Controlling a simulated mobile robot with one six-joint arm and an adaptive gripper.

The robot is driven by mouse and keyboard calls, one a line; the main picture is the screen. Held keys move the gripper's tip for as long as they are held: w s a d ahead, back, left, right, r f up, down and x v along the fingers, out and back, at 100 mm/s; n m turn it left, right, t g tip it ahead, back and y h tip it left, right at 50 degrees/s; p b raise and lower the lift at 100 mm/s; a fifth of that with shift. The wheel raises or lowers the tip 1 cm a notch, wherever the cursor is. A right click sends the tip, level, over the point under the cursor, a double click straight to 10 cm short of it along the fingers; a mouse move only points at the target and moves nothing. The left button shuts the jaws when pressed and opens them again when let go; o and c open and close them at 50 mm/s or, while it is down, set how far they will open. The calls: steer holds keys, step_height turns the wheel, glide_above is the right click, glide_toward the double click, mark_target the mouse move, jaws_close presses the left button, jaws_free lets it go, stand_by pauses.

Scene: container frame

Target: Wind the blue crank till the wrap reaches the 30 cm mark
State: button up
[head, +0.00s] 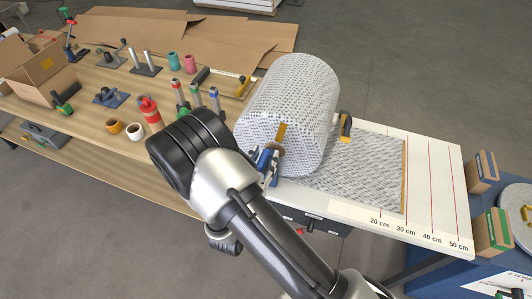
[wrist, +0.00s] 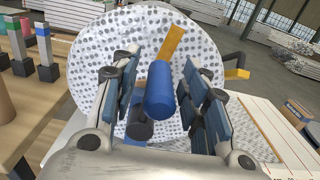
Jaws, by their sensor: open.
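The blue crank handle (wrist: 160,90) stands between the spread fingers of my gripper (wrist: 163,78) in the wrist view, with gaps showing on both sides. An orange bar (wrist: 172,42) shows behind the handle on the roll's end. In the head view my gripper (head: 267,166) is at the near end of the big bubble-wrap roll (head: 295,100), and my arm partly hides the crank. The flat wrap (head: 350,165) lies on a white marked board (head: 435,170). Its orange-edged end (head: 404,175) lies about at the 30 cm line.
A wooden bench (head: 100,100) at left holds clamps, tape rolls (head: 135,131), a red bottle (head: 150,112) and an open box (head: 38,75). A yellow-and-black handle (head: 345,127) is right of the roll. Small boxes (head: 482,170) stand at the right.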

steer(key=shift+x, duration=1.1)
steer(key=shift+c, duration=0.5)
jaws_close()
steer(key=shift+a, duration=0.15)
